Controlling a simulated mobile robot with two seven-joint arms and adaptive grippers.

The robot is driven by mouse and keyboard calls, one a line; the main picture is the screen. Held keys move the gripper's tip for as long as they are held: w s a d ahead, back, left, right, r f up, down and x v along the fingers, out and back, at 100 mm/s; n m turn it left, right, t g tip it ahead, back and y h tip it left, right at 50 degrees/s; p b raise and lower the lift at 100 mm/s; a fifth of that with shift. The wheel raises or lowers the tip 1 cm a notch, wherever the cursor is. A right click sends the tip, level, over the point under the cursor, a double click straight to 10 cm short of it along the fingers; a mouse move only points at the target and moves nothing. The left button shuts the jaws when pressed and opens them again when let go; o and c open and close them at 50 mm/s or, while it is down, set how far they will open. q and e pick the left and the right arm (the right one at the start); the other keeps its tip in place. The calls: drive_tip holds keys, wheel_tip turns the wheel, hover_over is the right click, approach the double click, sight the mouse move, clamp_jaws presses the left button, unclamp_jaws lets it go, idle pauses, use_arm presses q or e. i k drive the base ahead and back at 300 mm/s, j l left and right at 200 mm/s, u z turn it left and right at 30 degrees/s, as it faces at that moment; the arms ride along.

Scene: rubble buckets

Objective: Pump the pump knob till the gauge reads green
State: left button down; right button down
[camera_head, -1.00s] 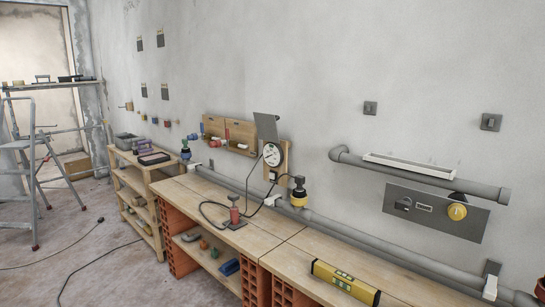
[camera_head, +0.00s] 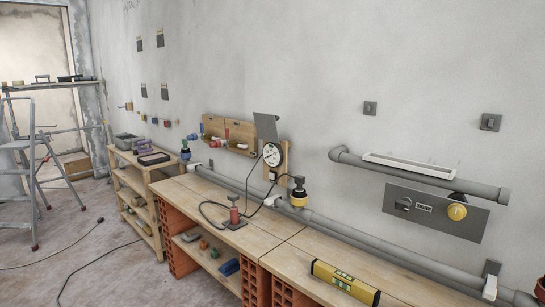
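The pump (camera_head: 235,219) is a small red cylinder on a dark base, standing upright on the wooden bench. A black hose runs from the pump towards the wall. The round white gauge (camera_head: 272,155) is mounted on a wooden board on the wall behind the pump. Its dial is too small to read the needle or the coloured zones. Neither of my grippers is in view.
A yellow spirit level (camera_head: 345,283) lies on the bench front right. A grey pipe (camera_head: 350,234) runs along the wall behind the bench, with a yellow-and-black fitting (camera_head: 299,193). A shelf unit (camera_head: 136,183) and stepladder (camera_head: 38,170) stand left. Bench top around the pump is mostly clear.

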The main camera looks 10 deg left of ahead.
sight(233, 196)
drive_tip(key=i+j+z, duration=0.1)
drive_tip(key=i+j, duration=0.25)
drive_tip(key=i, duration=0.3)
drive_tip(key=i+j+z, duration=0.1)
drive_tip(key=i+j, duration=0.25)
drive_tip(key=i, duration=0.3)
drive_tip(key=i+j+z, duration=0.1)
drive_tip(key=i+j, duration=0.35)
drive_tip(key=i, duration=0.15)
